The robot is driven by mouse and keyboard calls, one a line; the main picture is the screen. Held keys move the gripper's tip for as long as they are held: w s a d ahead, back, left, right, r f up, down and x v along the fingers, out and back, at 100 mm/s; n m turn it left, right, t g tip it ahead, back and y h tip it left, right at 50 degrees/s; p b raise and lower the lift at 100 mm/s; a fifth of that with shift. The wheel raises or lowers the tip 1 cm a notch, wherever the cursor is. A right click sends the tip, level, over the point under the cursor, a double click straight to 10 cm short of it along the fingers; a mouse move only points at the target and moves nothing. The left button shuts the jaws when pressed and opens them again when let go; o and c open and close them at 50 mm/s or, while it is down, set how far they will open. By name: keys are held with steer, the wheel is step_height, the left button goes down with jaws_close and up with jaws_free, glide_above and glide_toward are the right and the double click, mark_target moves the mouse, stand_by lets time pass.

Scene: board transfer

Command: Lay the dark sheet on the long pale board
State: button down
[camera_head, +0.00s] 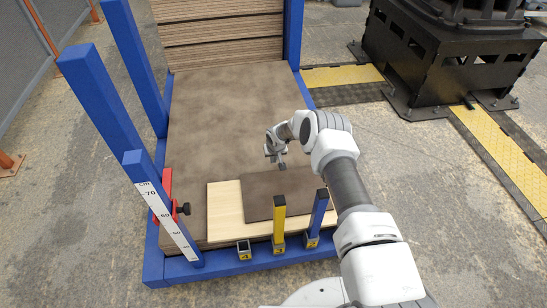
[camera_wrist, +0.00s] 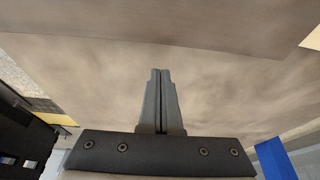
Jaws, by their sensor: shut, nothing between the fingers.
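The dark brown sheet (camera_head: 262,196) lies flat on the long pale board (camera_head: 225,211) at the front of the large brown panel. Pale wood shows to the left of the sheet and along its front. The sheet's back edge runs close to the line of the board's back edge. My arm and two short posts hide parts of its right side. My gripper (camera_head: 277,161) is just behind the sheet, above the brown panel, apart from the sheet. In the wrist view my gripper (camera_wrist: 160,72) has its fingers together and empty, with brown surface beyond them.
The large brown panel (camera_head: 215,110) fills a blue frame with tall posts (camera_head: 105,90) at the left. A yellow post (camera_head: 279,215) and a short blue post (camera_head: 318,212) stand at the front. A red clamp (camera_head: 168,200) sits at left. A black machine (camera_head: 450,60) stands right.

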mark_target(277, 174)
steer(key=shift+s+d, duration=0.15)
steer(key=shift+s, duration=0.55)
steer(key=shift+s+d, duration=0.15)
steer(key=shift+s, duration=0.5)
steer(key=shift+s+d+r+p, duration=0.15)
steer(key=shift+s+p, duration=0.85)
steer(key=shift+s, duration=0.25)
steer(key=shift+s+d+f, duration=0.2)
steer(key=shift+s+d, duration=0.05)
steer(key=shift+s, duration=0.4)
steer(key=shift+p, duration=0.3)
steer(key=p+v, duration=0.6)
steer(key=v, duration=1.1)
steer(key=shift+r, duration=0.25)
